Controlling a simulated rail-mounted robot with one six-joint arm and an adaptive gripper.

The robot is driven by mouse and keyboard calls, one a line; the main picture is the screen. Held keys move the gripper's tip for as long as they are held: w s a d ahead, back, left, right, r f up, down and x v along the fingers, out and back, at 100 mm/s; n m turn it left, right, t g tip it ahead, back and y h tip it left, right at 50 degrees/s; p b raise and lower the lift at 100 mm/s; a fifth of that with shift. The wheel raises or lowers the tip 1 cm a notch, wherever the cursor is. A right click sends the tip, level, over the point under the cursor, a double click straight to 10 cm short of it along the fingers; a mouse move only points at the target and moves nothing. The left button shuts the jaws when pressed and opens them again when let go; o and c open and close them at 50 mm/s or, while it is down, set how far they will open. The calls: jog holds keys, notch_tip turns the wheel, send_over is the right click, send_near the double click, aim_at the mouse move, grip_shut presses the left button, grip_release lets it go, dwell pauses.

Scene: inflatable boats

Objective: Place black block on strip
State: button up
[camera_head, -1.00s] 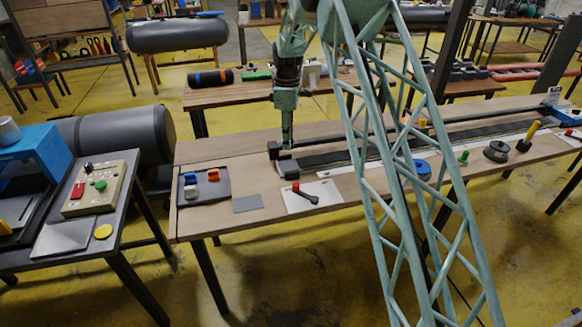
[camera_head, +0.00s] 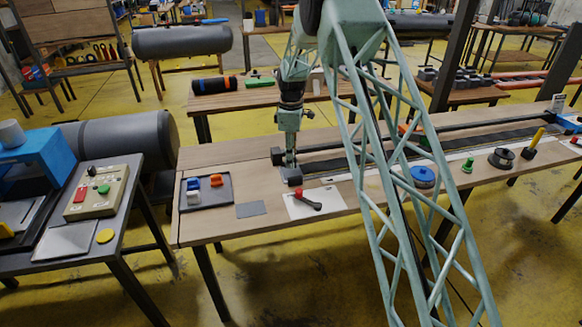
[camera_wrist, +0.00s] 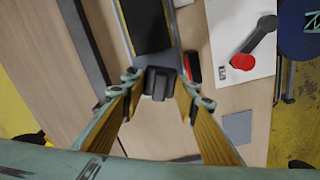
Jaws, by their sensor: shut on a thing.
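The black block (camera_wrist: 160,83) sits between the two fingertips of my gripper (camera_wrist: 158,86) in the wrist view, and the gripper is shut on it. In the head view, my gripper (camera_head: 291,160) is low over the table by the near left end of the strip, with a dark block (camera_head: 293,178) at its tip. The long black strip (camera_wrist: 148,25) runs away from the block in the wrist view; it also shows in the head view (camera_head: 345,160). The block is at the strip's end. I cannot tell whether it touches the strip.
A red-and-black lever (camera_head: 308,200) lies on a white sheet in front of the gripper. A grey square (camera_head: 250,209) and a dark tray (camera_head: 224,198) with small coloured blocks lie to the left. A dark rail end (camera_head: 277,156) stands close behind the gripper.

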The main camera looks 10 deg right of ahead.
jog(key=shift+f, duration=0.1)
jog(key=shift+f, duration=1.75)
jog(key=shift+f+b, duration=0.15)
jog(key=shift+b, duration=0.15)
jog(key=o, duration=0.5)
jog(key=shift+o, duration=0.5)
notch_tip(320, 180, up, 12)
jog(key=shift+r+p, duration=0.1)
jog(key=shift+p, duration=0.7)
jog(key=shift+r, duration=0.15)
